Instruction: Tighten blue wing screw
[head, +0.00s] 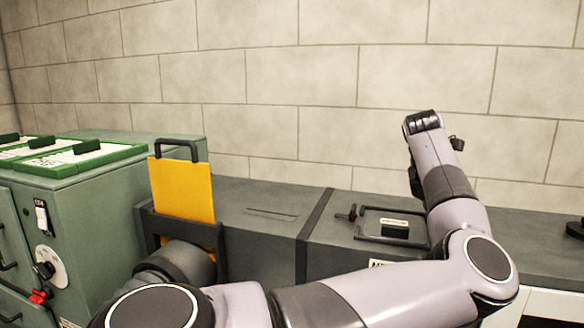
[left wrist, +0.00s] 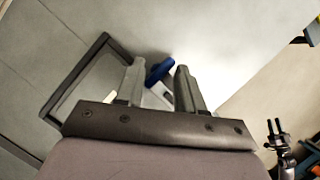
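In the left wrist view a blue wing screw (left wrist: 158,71) stands on a pale bracket-like part. It lies between my left gripper's fingers (left wrist: 157,75), near the tips, closer to the left one. The fingers are apart, and a gap shows on the right side. Whether the left finger touches the screw I cannot tell. In the head view my left arm reaches right and bends up; its fingers and the blue screw are hidden there. A small dark two-pronged thing (left wrist: 278,135) at the lower right may be my right gripper; its state is unclear.
A dark handle frame (left wrist: 77,75) stands left of my fingers. In the head view, a yellow plate (head: 182,190) with a black handle stands in a slot of the grey duct (head: 258,195). A green cabinet (head: 105,205) is at left; a block wall (head: 300,130) stands behind.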

